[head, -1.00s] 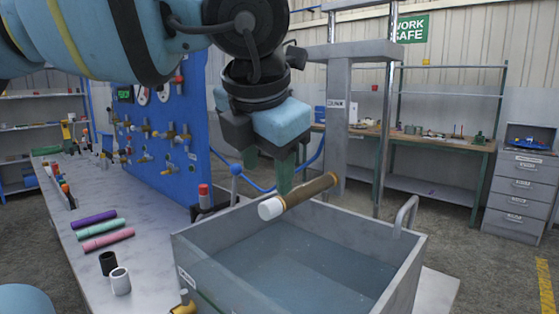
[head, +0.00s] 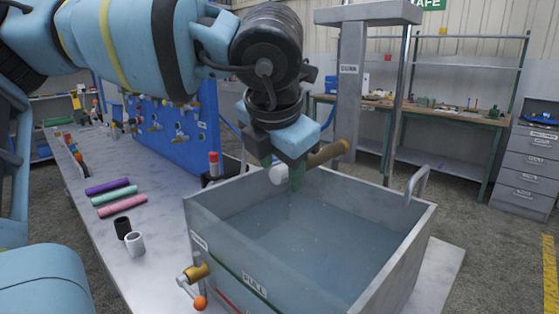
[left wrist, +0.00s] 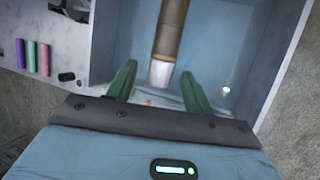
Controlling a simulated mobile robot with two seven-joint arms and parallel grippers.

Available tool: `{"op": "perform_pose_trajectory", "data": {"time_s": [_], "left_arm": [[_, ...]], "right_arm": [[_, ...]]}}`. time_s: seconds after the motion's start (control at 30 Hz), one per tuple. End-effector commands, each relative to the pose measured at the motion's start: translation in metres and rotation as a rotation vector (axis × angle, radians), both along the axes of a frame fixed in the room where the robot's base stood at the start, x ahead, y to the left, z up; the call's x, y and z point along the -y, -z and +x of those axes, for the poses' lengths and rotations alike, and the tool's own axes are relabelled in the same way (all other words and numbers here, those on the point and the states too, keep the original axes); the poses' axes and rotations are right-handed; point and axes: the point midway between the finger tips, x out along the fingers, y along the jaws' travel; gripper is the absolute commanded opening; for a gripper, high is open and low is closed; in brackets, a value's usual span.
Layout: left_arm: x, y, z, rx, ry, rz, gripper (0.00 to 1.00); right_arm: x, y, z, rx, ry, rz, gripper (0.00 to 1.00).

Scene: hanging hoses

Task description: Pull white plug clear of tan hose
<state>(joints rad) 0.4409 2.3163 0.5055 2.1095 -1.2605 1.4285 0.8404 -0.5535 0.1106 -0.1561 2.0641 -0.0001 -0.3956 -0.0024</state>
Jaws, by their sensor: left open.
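The tan hose (head: 328,152) is a short tube that hangs over the grey water tank, with its far end near the grey post. The white plug (head: 278,175) sits in its near left end. My left gripper (head: 282,183) is open, with its green fingers at the plug, one partly in front of it. In the left wrist view the plug (left wrist: 160,73) is between the open fingertips (left wrist: 158,78), apart from both, and the hose (left wrist: 170,30) runs on beyond it. My right gripper is not in view.
The water tank (head: 193,215) stands below, with a metal handle (head: 416,184) on its right rim and a valve (head: 195,272) at the front left. Coloured tubes (head: 114,192) and two small cylinders (head: 134,244) lie or stand on the left bench. A grey post (head: 350,90) rises behind.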

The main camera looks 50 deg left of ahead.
Motion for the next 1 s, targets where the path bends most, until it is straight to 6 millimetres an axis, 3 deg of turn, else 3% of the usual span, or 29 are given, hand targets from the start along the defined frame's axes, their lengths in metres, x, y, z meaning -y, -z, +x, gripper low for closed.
{"op": "perform_pose_trajectory", "data": {"time_s": [0.07,0.43,1.0], "left_arm": [[0.0,0.0,0.0,0.0,0.0,0.0,0.51],[0.0001,-0.0003,-0.0001,0.0,0.0,0.0,0.03],[0.0006,-0.0001,-0.0042,0.0,0.0,0.0,0.03]], "right_arm": [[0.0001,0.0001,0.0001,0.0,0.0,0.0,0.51],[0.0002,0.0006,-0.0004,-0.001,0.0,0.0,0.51],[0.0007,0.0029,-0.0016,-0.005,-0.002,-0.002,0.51]]}}
